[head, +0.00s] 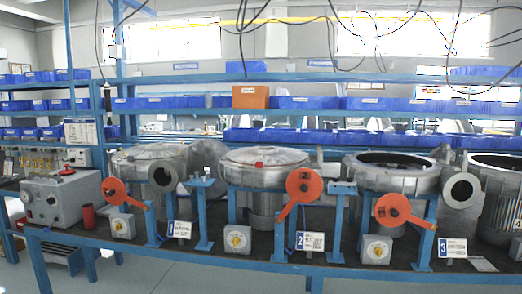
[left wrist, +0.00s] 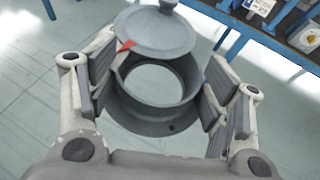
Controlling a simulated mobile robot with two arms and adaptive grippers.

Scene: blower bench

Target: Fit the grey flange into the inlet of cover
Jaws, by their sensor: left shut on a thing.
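My left gripper (left wrist: 160,80) is shut on the grey flange (left wrist: 155,118), a round ring with a collar. One finger lies on each side of it, and grey floor shows through its opening. A grey round disc with a knob (left wrist: 158,33) and a small red mark appears just beyond the ring; I cannot tell whether it touches the ring. In the head view, a grey cover (head: 262,156) with a red mark sits on the middle blower housing, and another cover (head: 150,153) sits on the left housing. The inlet cannot be made out clearly. Neither gripper shows in the head view.
The blue-framed bench (head: 268,266) carries red round handles (head: 302,185), small grey boxes (head: 237,240) and number signs. A grey control box (head: 62,198) stands at the left end. The housing at station 3 (head: 392,180) is open on top. Open floor (head: 190,280) lies in front.

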